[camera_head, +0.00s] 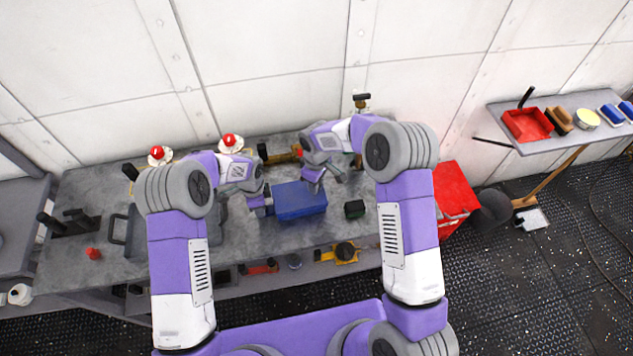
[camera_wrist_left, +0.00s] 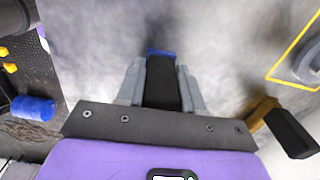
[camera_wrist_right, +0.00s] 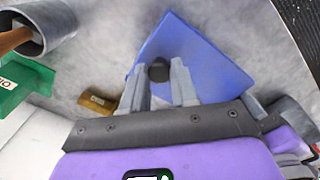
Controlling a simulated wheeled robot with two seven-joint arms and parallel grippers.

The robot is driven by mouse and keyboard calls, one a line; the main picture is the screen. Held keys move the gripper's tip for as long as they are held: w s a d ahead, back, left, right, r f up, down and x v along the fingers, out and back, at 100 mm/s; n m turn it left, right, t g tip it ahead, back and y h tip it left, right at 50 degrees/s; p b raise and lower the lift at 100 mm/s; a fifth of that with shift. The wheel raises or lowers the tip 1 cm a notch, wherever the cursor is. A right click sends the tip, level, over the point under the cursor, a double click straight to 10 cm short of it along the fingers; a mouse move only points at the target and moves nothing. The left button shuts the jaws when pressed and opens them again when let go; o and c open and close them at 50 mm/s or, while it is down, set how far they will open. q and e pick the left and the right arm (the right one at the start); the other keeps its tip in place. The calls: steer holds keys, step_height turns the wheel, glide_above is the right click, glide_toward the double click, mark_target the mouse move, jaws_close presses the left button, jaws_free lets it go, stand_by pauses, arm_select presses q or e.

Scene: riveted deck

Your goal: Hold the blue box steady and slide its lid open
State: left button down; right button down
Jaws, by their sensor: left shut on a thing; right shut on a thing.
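The blue box (camera_head: 300,201) sits on the grey workbench, with its flat blue lid (camera_wrist_right: 195,52) on top. My left gripper (camera_head: 264,203) is at the box's left side. In the left wrist view it is shut on a black grip (camera_wrist_left: 162,85), with a strip of blue (camera_wrist_left: 160,51) just beyond it. My right gripper (camera_head: 316,184) reaches down over the top of the box. In the right wrist view its fingers are shut on a dark round knob (camera_wrist_right: 159,71) on the lid. The lid's opening edge is hard to make out.
A grey tray (camera_head: 135,235) lies to the left, partly behind my left arm. A brass cylinder (camera_head: 281,157) lies behind the box. A red container (camera_head: 452,200) stands off the right end.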

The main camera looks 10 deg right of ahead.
steer(key=d, duration=0.9)
steer(key=shift+w, duration=0.15)
steer(key=c, duration=0.8)
jaws_free()
steer(key=shift+c, duration=0.2)
step_height(320, 180, up, 12)
